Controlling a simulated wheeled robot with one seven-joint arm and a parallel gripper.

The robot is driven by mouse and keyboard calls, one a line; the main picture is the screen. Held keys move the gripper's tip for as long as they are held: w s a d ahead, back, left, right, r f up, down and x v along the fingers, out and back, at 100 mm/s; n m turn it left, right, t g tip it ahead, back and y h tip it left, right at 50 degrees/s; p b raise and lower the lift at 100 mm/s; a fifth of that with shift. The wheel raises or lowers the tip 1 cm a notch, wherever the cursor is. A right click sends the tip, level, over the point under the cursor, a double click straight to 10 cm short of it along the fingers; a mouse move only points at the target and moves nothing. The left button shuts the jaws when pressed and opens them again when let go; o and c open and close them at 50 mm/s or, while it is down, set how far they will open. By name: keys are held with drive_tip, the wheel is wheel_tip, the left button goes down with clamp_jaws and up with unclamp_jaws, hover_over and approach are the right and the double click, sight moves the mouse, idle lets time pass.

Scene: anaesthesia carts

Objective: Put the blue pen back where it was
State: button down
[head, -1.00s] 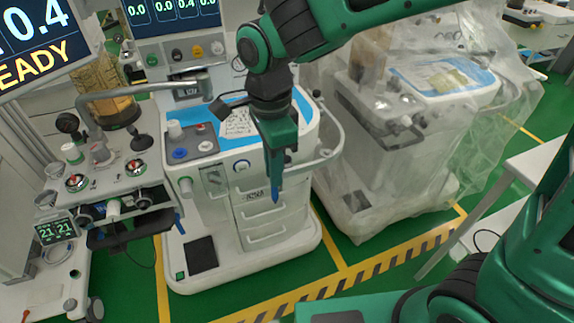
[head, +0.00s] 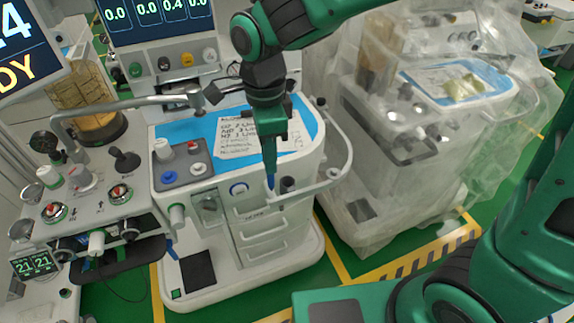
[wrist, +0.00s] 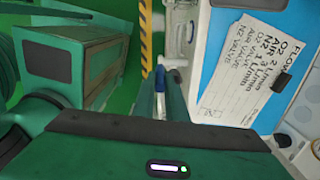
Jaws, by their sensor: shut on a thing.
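My gripper (head: 270,172) points down in front of the near white cart (head: 290,165), by its front edge. It is shut on the blue pen (head: 271,184), whose blue lower end sticks out below the fingertips. In the wrist view the pen (wrist: 160,80) shows blue and white between the fingers; the rest of it is hidden. A small dark cylinder (head: 288,186) stands on the cart's front edge by the rail, just right of the pen in the head view. I cannot tell whether the pen touches it.
A handwritten note (head: 250,135) lies on the cart's blue top, and it also shows in the wrist view (wrist: 238,70). A curved white rail (head: 345,160) runs round the cart's right side. A plastic-wrapped cart (head: 400,150) stands to the right. A metal arm (head: 130,103) juts in from the left.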

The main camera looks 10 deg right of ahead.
drive_tip(key=shift+w+d+f, duration=0.75)
drive_tip(key=shift+w+f, duration=0.2)
drive_tip(key=shift+f, duration=0.4)
drive_tip(key=shift+w+d+f, duration=0.7)
drive_tip(key=shift+w+f, duration=0.2)
drive_tip(key=shift+f, duration=0.5)
drive_tip(key=shift+w+d+f, duration=0.75)
drive_tip(key=shift+w+f, duration=0.2)
drive_tip(key=shift+f, duration=0.4)
drive_tip(key=c, duration=2)
unclamp_jaws()
drive_tip(key=shift+f, duration=0.1)
drive_tip(key=shift+c, duration=0.2)
wheel_tip(320, 180, up, 12)
